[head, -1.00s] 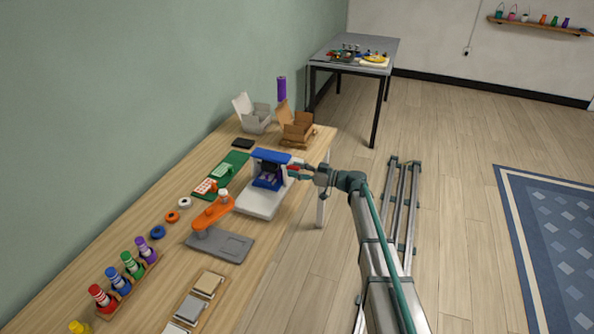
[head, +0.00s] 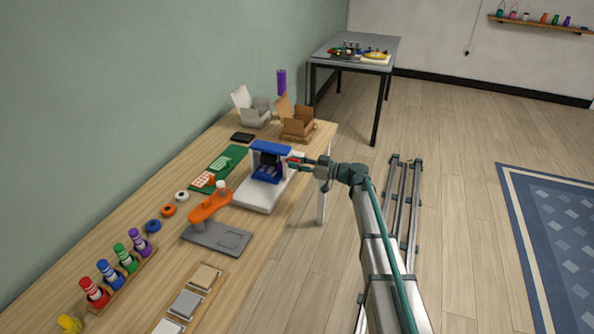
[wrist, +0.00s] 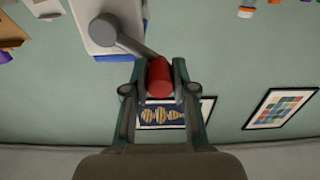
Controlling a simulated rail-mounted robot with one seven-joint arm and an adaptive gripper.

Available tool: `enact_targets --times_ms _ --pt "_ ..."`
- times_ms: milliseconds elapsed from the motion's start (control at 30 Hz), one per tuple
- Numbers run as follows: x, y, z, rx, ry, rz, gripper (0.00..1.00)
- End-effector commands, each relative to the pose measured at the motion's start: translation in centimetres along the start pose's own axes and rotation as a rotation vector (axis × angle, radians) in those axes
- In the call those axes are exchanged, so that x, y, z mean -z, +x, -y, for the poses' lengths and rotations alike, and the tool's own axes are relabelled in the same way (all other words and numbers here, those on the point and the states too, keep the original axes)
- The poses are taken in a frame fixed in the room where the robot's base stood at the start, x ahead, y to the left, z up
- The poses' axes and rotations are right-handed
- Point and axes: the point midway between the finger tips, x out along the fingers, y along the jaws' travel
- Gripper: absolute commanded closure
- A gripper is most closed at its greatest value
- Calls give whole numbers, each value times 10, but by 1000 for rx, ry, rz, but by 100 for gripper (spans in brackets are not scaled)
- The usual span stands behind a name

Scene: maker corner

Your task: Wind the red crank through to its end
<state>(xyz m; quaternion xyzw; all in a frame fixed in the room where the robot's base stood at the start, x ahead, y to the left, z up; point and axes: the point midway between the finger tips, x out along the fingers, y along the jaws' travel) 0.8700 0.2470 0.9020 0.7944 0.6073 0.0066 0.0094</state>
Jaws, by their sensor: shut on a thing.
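The red crank handle (wrist: 159,78) sits between the two fingers of my gripper (wrist: 159,68) in the wrist view, and the gripper is shut on it. A grey crank arm (wrist: 138,46) runs from the handle up and left to a round grey hub (wrist: 104,30). The hub is on the side of the blue and white machine (wrist: 88,12). In the head view the blue-topped machine (head: 271,148) stands on a white base (head: 262,200) on the table. My gripper (head: 304,160) is at its right side, with a bit of red at the fingertips. The fingers partly hide the crank there.
An orange-armed device (head: 208,207) on a grey plate (head: 215,241) stands in front of the machine. A green board (head: 218,170) lies to its left. An open brown box (head: 298,126) and a white box (head: 254,112) stand behind.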

Motion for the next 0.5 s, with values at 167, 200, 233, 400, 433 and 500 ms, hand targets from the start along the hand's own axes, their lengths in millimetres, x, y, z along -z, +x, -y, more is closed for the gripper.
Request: enact_targets --times_ms 167,200,233,400,433,500 --pt "-9 0 2 0 -39 -1 100" --pt "-9 0 2 -1 -46 0 100" --pt "-9 0 2 0 -52 0 100" --pt "-7 0 3 -1 -72 0 100" --pt "-6 0 3 0 -74 0 100" --pt "-5 0 3 0 -76 1 100"
